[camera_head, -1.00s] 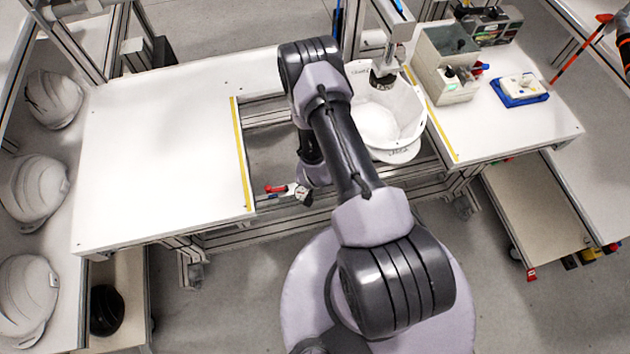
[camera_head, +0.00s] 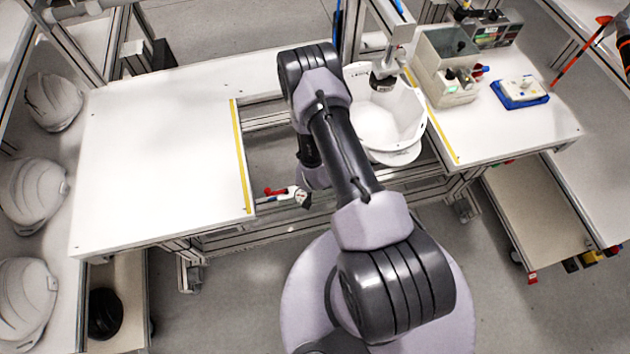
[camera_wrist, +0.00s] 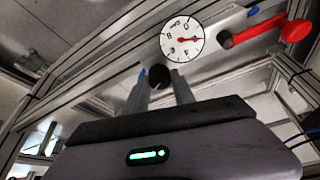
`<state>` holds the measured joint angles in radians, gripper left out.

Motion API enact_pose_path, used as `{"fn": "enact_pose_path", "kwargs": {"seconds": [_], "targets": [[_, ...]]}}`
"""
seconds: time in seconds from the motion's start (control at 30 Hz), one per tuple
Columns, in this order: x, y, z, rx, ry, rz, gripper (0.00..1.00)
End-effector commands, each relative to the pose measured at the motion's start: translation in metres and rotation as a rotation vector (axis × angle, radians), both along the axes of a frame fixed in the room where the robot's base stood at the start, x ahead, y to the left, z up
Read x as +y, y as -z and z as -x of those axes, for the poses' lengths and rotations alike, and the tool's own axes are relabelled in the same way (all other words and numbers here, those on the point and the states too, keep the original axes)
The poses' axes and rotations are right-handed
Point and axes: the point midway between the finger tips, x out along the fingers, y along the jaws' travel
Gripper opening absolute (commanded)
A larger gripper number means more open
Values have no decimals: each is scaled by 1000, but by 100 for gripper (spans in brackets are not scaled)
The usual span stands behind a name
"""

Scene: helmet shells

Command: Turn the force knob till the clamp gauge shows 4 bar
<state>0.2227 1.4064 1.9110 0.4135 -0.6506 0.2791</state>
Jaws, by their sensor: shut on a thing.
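The clamp gauge (camera_wrist: 182,40) is a round white dial with a black rim in the wrist view. Its red needle points to the right in the picture; the numbers are tilted and too small to read surely. A dark round knob (camera_wrist: 159,76) sits just below the dial. My gripper (camera_wrist: 165,80) has its two grey fingers on either side of this knob and is shut on it.
A red lever (camera_wrist: 270,36) sticks out right of the gauge, close to the fingers. A white helmet shell (camera_head: 385,125) sits in the bench gap under a clamp head (camera_head: 383,80). A grey bin (camera_head: 447,68) and a blue tray (camera_head: 520,92) stand on the right. The left tabletop (camera_head: 165,150) is clear.

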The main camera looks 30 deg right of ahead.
Motion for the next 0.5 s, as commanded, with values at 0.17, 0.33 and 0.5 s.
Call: {"fn": "enact_pose_path", "kwargs": {"seconds": [0.17, 0.33, 0.5], "targets": [[1, 0, -1, -2, 82, 1, 0], [2, 1, -2, -2, 220, 0, 0], [2, 1, -3, -2, 383, 0, 0]]}}
